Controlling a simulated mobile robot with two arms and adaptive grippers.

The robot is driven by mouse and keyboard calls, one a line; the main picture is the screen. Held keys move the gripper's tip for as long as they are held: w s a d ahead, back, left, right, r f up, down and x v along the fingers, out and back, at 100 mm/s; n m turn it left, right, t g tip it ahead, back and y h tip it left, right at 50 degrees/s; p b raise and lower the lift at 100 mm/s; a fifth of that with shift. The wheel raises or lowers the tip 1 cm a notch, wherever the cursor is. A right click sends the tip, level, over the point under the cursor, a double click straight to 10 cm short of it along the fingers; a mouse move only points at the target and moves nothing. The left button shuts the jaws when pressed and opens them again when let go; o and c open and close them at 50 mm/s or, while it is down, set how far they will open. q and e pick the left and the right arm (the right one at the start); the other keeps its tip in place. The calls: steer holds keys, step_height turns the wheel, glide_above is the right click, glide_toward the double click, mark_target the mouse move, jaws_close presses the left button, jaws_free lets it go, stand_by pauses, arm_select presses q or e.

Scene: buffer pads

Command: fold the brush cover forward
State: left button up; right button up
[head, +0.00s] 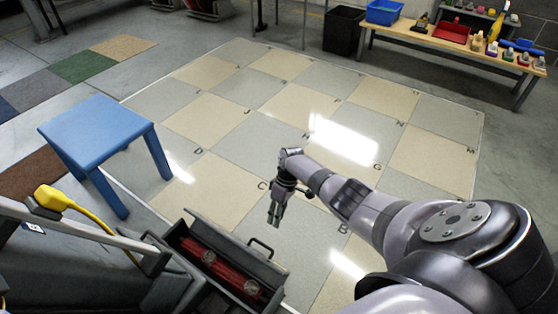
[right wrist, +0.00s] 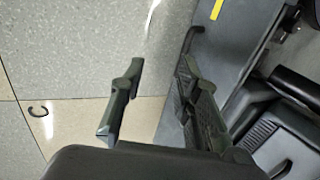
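The brush cover (head: 233,236) is a dark grey panel standing open along the far side of the machine's brush housing, with a black loop handle (head: 262,244) on it. Red brushes (head: 215,262) lie exposed in the housing beside it. My right gripper (head: 275,213) hangs above the floor just beyond the cover, apart from the handle. In the right wrist view its two fingers (right wrist: 160,100) are spread, with only floor between them. A dark hooked bar, apparently the handle (right wrist: 192,40), shows past the right finger, partly hidden by it. My left gripper is not in view.
A blue stool (head: 97,128) stands at the left. A yellow plug and cord (head: 55,198) lie over the machine at lower left. A wooden bench (head: 440,47) with bottles and bins stands at the back right. The tiled floor (head: 300,110) between is clear.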

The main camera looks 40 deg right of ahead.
stand_by(0.3)
steer(key=v, duration=1.2)
steer(key=shift+w+f, duration=0.1)
steer(key=shift+f, duration=0.05)
